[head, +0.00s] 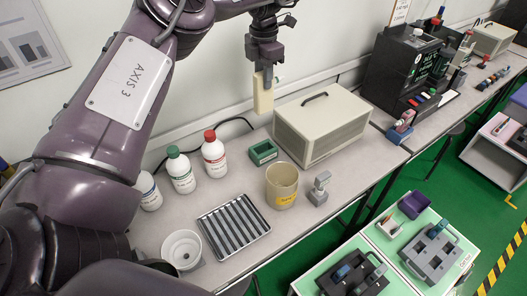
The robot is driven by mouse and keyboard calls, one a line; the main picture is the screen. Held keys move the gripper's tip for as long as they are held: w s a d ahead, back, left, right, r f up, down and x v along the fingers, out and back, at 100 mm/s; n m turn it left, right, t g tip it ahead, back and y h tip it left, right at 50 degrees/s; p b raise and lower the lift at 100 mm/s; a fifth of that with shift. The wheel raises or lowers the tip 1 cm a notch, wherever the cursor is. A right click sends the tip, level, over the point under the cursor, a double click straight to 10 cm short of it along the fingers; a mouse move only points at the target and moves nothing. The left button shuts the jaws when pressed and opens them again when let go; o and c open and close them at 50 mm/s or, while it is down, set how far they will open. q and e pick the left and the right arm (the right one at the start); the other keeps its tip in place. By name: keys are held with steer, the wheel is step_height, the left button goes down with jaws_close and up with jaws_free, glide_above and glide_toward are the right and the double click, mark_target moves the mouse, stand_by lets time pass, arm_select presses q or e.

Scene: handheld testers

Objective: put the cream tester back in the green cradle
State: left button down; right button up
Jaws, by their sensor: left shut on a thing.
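My left gripper (266,73) points down and is shut on the cream tester (263,99). The tester is a cream block held upright in the air, in front of the wall. The green cradle (264,152) is a small green box with a dark opening on the bench, below the tester in the picture. The tester is apart from the cradle, with a clear gap between them. The opening looks empty. My right gripper is out of the picture.
A beige case (322,124) with a handle stands right of the cradle. Bottles with red (214,154) and green (180,170) caps stand left. A beige tub (282,185), a grey stand (320,190) and a slotted tray (234,229) are in front. A black cable runs behind.

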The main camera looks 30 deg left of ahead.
mark_target(263, 99)
arm_select(q)
step_height(263, 99, down, 7)
steer(key=b, duration=0.2)
steer(key=shift+s+r+b, duration=0.1)
steer(key=shift+b, duration=0.3)
step_height(263, 99, down, 13)
steer(key=shift+p, duration=0.4)
steer(key=c, duration=1.2)
jaws_free()
steer(key=shift+o, duration=0.2)
step_height(263, 99, up, 12)
steer(key=shift+r+b, duration=0.1)
steer(key=shift+b, duration=0.25)
